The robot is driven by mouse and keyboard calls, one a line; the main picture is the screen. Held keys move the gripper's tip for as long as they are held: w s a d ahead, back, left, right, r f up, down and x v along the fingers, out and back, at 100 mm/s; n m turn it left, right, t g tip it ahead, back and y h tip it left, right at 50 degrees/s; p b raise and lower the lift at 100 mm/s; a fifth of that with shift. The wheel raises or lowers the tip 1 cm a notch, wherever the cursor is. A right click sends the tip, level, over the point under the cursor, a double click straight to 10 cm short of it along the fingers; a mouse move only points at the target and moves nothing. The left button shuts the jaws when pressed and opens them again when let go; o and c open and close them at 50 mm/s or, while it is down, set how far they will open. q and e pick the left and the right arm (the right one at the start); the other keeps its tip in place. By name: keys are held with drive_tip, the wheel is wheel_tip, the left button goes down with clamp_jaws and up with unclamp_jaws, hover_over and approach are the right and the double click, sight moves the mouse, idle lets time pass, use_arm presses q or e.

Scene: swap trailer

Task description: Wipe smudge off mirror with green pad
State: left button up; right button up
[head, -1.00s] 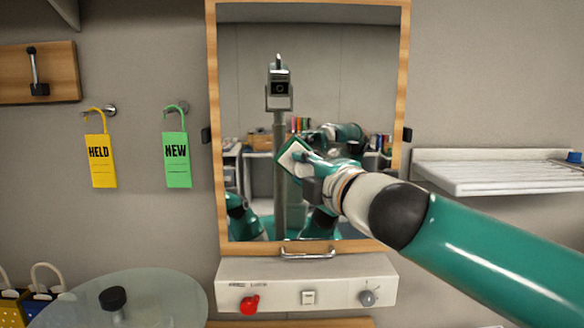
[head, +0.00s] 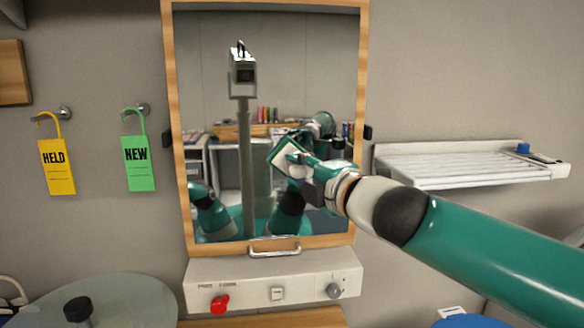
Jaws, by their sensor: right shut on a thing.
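The mirror (head: 205,70) hangs on the wall in a wooden frame, in the middle of the head view. It reflects my own head, column and arms and a bench behind me. My right gripper (head: 296,168) is in front of the mirror's right half, shut on the green pad (head: 274,150). The pad has a pale face with a green edge and is tilted. I cannot tell whether it touches the glass. I cannot make out a smudge on the glass. My left gripper shows only, if at all, as a reflection.
Below the mirror are a metal handle (head: 274,248) and a white panel (head: 245,290) with a red knob (head: 220,304). A yellow tag (head: 57,166) and a green tag (head: 138,163) hang at left. A white slatted rack (head: 450,165) is at right. A round glass table (head: 130,295) stands at lower left.

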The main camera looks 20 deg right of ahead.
drive_tip(key=d+p, duration=0.1)
drive_tip(key=s+d+p, duration=0.1)
drive_tip(key=d, duration=0.1)
drive_tip(key=shift+d, duration=0.3)
drive_tip(key=a+b, duration=0.2)
drive_tip(key=shift+w+a+f, duration=0.15)
drive_tip(key=shift+w+a, duration=0.15)
drive_tip(key=shift+w, duration=0.05)
drive_tip(key=shift+w+a+b, duration=0.2)
drive_tip(key=shift+a+b, duration=0.2)
drive_tip(key=shift+a, duration=0.35)
drive_tip(key=shift+w+a+b, duration=0.25)
drive_tip(key=shift+a+b, duration=0.6)
drive_tip(key=shift+a, duration=0.05)
drive_tip(key=shift+w+a+b, duration=0.15)
drive_tip(key=shift+a+b, duration=0.15)
drive_tip(key=shift+a, duration=0.25)
drive_tip(key=shift+w+a+b, duration=0.15)
drive_tip(key=shift+a+b, duration=0.15)
drive_tip(key=shift+a, duration=0.2)
